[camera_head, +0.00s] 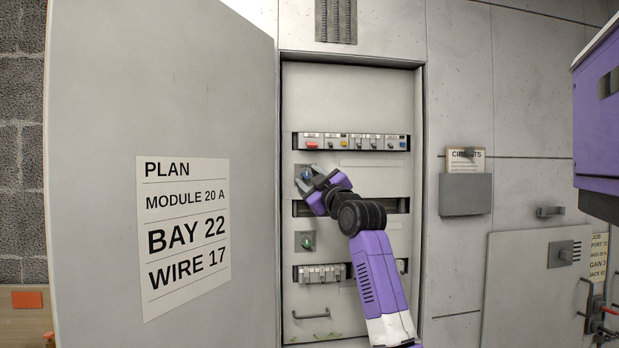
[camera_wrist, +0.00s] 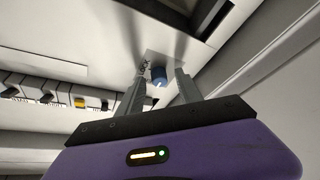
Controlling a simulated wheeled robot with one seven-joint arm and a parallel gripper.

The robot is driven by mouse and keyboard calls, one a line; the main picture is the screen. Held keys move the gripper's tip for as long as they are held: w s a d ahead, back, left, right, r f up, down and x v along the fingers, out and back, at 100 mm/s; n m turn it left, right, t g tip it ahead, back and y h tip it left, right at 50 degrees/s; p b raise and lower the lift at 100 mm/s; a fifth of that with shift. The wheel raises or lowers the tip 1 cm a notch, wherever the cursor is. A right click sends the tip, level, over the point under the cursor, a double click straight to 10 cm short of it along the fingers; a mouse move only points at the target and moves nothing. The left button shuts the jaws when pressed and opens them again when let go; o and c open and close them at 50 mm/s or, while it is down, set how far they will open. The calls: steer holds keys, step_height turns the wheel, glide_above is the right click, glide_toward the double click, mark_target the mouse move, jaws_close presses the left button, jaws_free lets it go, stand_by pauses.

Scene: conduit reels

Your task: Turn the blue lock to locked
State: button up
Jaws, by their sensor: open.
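The blue lock (camera_head: 307,174) is a small round knob on a grey plate inside the open cabinet, at the upper left of the panel. In the wrist view the blue lock (camera_wrist: 158,76) shows between the fingers, with a pale mark on its face. My gripper (camera_head: 313,180) is at the lock, reaching from the lower right. In the wrist view my gripper (camera_wrist: 158,85) is open, one finger on each side of the lock. I cannot tell whether either finger touches it.
A breaker row (camera_head: 352,142) with red and yellow levers sits above the lock. A green knob (camera_head: 307,241) and another breaker row (camera_head: 322,273) lie below. The open cabinet door (camera_head: 160,110) stands on the left, bearing a plan sheet (camera_head: 183,232). A holder (camera_head: 465,195) hangs right.

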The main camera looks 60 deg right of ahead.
jaws_close()
steer(key=shift+m, duration=0.5)
steer(key=m, duration=0.1)
steer(key=m+h, duration=0.2)
steer(key=m, duration=0.1)
steer(key=shift+w+a+f+g, duration=0.1)
steer(key=shift+w+a+g, duration=0.1)
steer(key=shift+w+g, duration=0.1)
steer(key=m+g+h, duration=0.1)
steer(key=m, duration=0.1)
steer(key=m+g+h+p, duration=0.1)
steer(key=m, duration=0.2)
steer(key=m+g+h, duration=0.1)
steer(key=m+h, duration=0.1)
steer(key=m, duration=0.1)
steer(key=shift+w+a+p, duration=0.1)
steer(key=shift+a+p, duration=0.05)
steer(key=shift+p, duration=0.15)
steer(key=m+g+h, duration=0.1)
steer(key=m+g, duration=0.1)
steer(key=m, duration=0.2)
steer(key=m+g+p, duration=0.1)
steer(key=m+g, duration=0.1)
steer(key=m, duration=0.2)
steer(key=shift+w+a+h, duration=0.1)
steer(key=shift+w+h, duration=0.05)
steer(key=shift+h, duration=0.25)
steer(key=shift+m+g+p, duration=0.85)
steer(key=shift+m+g, duration=0.25)
steer(key=shift+m, duration=1.5)
